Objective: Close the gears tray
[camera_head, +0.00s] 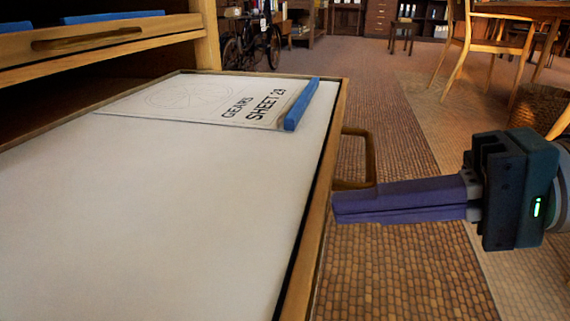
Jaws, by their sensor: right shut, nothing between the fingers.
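The gears tray (190,190) is a wide white drawer board with a wooden rim, pulled out from a wooden cabinet. A sheet (205,99) marked "GEARS SHEET 29" lies at its far end, with a blue strip (302,104) along the sheet's right edge. A wooden loop handle (371,158) stands out from the tray's right front edge. My right gripper (336,208) is shut and empty, its purple fingers pointing left at the tray's front edge, just nearer than the handle. I cannot tell whether the fingertips touch the rim. My left gripper is not in view.
The cabinet (206,35) stands at the upper left, with another tray (90,38) with a handle slot above the open one. The brick-patterned floor right of the tray is clear.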

